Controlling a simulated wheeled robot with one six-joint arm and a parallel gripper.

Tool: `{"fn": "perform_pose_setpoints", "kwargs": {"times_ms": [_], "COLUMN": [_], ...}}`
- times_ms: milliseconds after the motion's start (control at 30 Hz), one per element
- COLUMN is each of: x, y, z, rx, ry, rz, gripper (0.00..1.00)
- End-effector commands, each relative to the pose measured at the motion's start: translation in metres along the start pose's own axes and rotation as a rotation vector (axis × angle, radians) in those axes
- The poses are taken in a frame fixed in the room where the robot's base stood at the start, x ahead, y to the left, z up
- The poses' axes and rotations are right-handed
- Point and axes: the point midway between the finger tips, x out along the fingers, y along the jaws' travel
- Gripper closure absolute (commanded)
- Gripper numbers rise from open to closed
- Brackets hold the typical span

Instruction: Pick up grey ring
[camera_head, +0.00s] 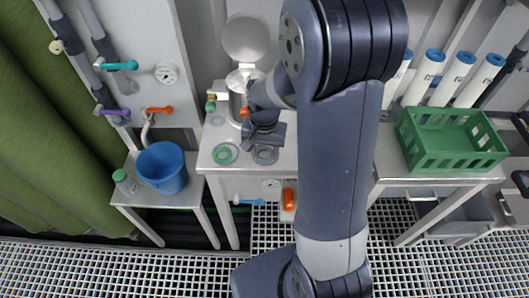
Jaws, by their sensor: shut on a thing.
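The grey ring (265,155) is at the front of the middle white table, right below my gripper (264,143). My gripper points down and is shut on the grey ring. The fingers are small here and partly hidden by the gripper body, and I cannot tell whether the ring still touches the table top. A green ring (225,153) lies flat on the table to the left of my gripper.
A metal vessel (237,82) with its round lid (245,38) raised stands behind my gripper. A blue bucket (162,167) sits on a low table at left. A green crate (452,138) stands on the right table, with white blue-capped cylinders (423,78) behind it.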

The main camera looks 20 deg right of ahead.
Motion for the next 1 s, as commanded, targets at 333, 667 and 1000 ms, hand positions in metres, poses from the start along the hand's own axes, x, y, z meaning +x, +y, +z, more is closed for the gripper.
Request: {"fn": "perform_pose_setpoints", "kwargs": {"times_ms": [333,667,1000], "x": [-0.037,-0.093,-0.1], "y": [-0.001,0.0,0.0], "z": [-0.001,-0.001,0.0], "rx": [0.0,0.0,0.0], "ry": [0.007,0.003,0.0], "rz": [-0.004,-0.002,0.0], "gripper": [0.73,0.73,0.73]}}
